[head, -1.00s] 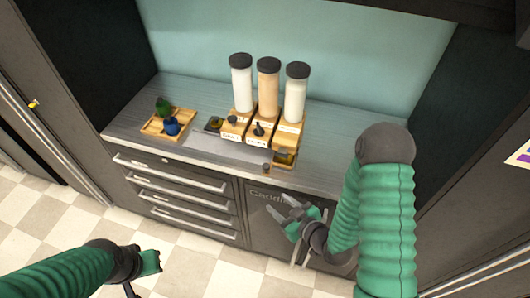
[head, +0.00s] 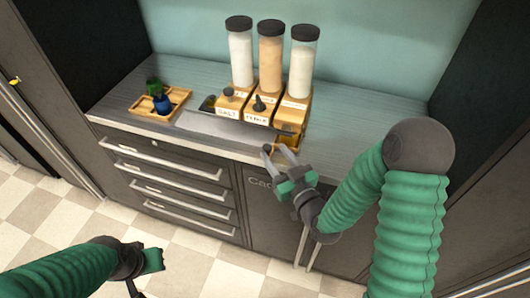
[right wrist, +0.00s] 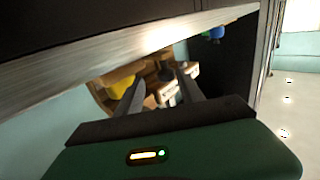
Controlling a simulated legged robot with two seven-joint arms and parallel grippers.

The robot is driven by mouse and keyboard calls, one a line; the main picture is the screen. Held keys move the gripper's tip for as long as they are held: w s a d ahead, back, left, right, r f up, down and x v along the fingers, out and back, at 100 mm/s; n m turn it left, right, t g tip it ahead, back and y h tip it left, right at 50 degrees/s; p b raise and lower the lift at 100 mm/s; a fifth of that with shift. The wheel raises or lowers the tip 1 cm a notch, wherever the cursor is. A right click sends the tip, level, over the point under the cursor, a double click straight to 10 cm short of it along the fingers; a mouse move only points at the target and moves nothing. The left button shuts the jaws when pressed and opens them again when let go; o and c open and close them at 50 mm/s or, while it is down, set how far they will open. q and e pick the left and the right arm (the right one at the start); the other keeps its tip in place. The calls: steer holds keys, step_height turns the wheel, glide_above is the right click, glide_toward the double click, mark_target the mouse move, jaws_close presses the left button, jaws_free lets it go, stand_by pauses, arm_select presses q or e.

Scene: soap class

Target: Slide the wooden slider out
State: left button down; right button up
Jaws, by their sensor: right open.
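Three wooden dispensers with clear jars stand on the counter. The right dispenser's wooden base (head: 293,106) has a lower wooden part (head: 288,139) at its front, partly hidden by my right gripper; I take it as the slider. My right gripper (head: 277,152) is open at the counter's front edge, its fingers pointing toward that part. In the right wrist view, the fingers (right wrist: 160,95) are apart, with wood (right wrist: 118,78), a yellow item (right wrist: 122,88) and a dark knob (right wrist: 166,70) beyond them. Contact cannot be told. My left gripper (head: 152,262) hangs low over the floor, its jaw opening unclear.
The left dispenser (head: 235,98) and middle dispenser (head: 265,103) stand close beside the right one. Drawers (head: 175,185) lie below the counter (head: 110,108). Its right part is clear.

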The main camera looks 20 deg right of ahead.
mark_target(268, 151)
steer(key=a+f+b, duration=0.1)
steer(key=b, duration=0.2)
steer(key=shift+w+b, duration=0.35)
steer(key=shift+w+a+r+p, duration=0.25)
steer(key=shift+w+r+p, duration=0.15)
steer(key=shift+w, duration=0.1)
steer(key=shift+w+a+r+p, duration=0.2)
steer(key=shift+w+r+p, duration=0.15)
steer(key=shift+w, duration=0.15)
steer(key=w, duration=0.1)
steer(key=w+a, duration=0.1)
steer(key=shift+w+f, duration=0.15)
steer(key=shift+w, duration=0.25)
steer(key=shift+w+d, duration=0.15)
steer(key=shift+w, duration=0.2)
steer(key=shift+d, duration=0.4)
steer(key=shift+a, duration=0.35)
steer(key=c, duration=0.9)
arm_select(q)
steer(key=f, duration=0.2)
steer(key=a+f, duration=0.1)
steer(key=f, duration=0.1)
arm_select(e)
jaws_close()
arm_select(q)
steer(key=shift+d, duration=0.1)
arm_select(e)
steer(key=shift+d, duration=0.15)
